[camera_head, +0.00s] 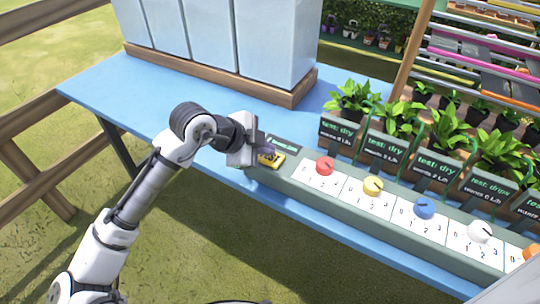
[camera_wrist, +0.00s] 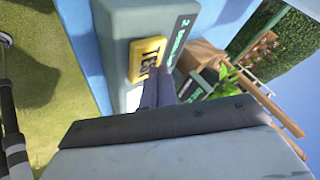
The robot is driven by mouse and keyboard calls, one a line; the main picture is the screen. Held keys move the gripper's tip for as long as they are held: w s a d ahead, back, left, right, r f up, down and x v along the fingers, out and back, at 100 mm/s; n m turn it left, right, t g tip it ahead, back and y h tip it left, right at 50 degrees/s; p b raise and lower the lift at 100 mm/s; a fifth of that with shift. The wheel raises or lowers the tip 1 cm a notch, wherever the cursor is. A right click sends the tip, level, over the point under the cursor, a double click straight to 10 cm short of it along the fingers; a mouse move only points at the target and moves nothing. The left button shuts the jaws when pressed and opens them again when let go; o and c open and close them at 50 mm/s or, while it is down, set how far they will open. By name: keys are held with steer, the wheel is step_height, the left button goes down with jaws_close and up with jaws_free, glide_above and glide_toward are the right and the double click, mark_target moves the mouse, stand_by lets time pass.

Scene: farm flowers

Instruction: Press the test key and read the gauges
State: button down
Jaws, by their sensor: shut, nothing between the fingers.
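The yellow test key (camera_head: 270,157) is at the left end of the grey-green console on the blue table. In the wrist view the test key (camera_wrist: 146,60) shows the letters TEST, partly hidden by my fingers. My gripper (camera_head: 254,158) is shut and empty, close beside the key; I cannot tell whether it touches it. Its fingers (camera_wrist: 158,90) show in the wrist view. A dark display (camera_head: 285,147) with green text, too small to read fully, sits behind the key. Signs behind the dials read "test: dry" (camera_head: 341,131) on the three left ones and "test: drips" (camera_head: 488,186) on another.
Red (camera_head: 325,166), yellow (camera_head: 373,185), blue (camera_head: 424,207) and white (camera_head: 480,231) dials line the console, with an orange one at the right edge. Potted plants (camera_head: 445,130) stand behind the signs. A pale blue cabinet (camera_head: 270,45) stands at the table's back left.

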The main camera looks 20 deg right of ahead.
mark_target(266, 158)
steer(key=shift+f+b, duration=0.45)
steer(key=shift+f, duration=0.05)
steer(key=shift+r, duration=0.15)
stand_by(0.5)
steer(key=shift+r+p, duration=0.6)
steer(key=shift+r, duration=0.2)
steer(key=shift+r+p, duration=1.75)
steer(key=shift+r, duration=0.75)
steer(key=shift+r, duration=0.1)
